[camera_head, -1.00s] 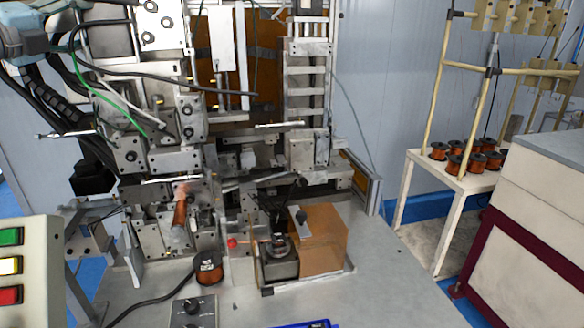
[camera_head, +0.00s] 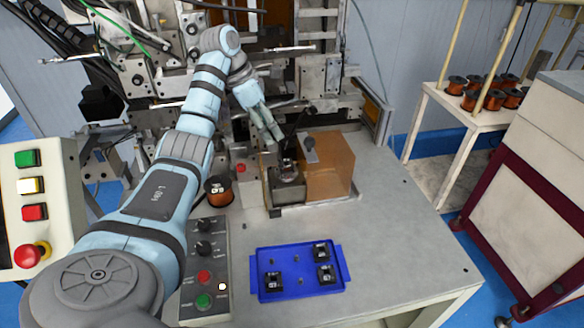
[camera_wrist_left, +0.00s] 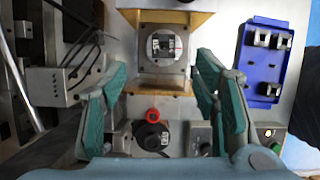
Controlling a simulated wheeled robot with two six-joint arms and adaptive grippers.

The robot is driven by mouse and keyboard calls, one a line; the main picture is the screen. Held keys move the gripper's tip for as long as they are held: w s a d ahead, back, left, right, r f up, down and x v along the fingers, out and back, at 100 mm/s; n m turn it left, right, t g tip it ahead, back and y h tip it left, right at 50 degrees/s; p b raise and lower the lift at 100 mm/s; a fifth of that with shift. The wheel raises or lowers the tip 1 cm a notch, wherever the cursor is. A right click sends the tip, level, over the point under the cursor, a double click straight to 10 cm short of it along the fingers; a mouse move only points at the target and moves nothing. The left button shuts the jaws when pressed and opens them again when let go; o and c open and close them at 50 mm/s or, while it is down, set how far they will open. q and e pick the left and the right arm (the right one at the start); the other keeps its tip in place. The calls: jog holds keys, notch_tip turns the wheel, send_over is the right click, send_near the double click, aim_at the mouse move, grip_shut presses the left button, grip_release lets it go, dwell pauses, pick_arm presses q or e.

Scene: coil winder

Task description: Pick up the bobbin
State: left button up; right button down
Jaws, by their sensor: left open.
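A small dark bobbin (camera_head: 289,167) sits in the round metal fixture (camera_head: 290,180) beside the brown block on the machine table. In the left wrist view, the bobbin (camera_wrist_left: 163,44) lies in the middle of the round plate, between and beyond my fingers. My left gripper (camera_head: 277,138) reaches down over the machine, close above the bobbin. In the left wrist view, its two green fingers (camera_wrist_left: 163,68) are spread wide with nothing between them. My right gripper is not in view.
A blue tray (camera_head: 262,256) holding 3 black bobbins stands at the table's front. A brown block (camera_head: 326,166) is right of the fixture. A copper wire spool (camera_head: 218,190) and control box (camera_head: 205,262) lie left. The table's right side is clear.

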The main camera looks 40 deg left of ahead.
aim_at(285, 160)
pick_arm(q)
jog(key=x, duration=0.4)
jog(key=b+x, duration=0.1)
jog(key=x, duration=0.3)
jog(key=s+x, duration=0.1)
jog(key=x, duration=0.3)
jog(key=shift+f, duration=0.3)
jog(key=shift+w, duration=0.1)
jog(key=c, duration=1)
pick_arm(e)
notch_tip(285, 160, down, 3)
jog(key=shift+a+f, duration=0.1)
pick_arm(q)
jog(key=shift+r, duration=0.1)
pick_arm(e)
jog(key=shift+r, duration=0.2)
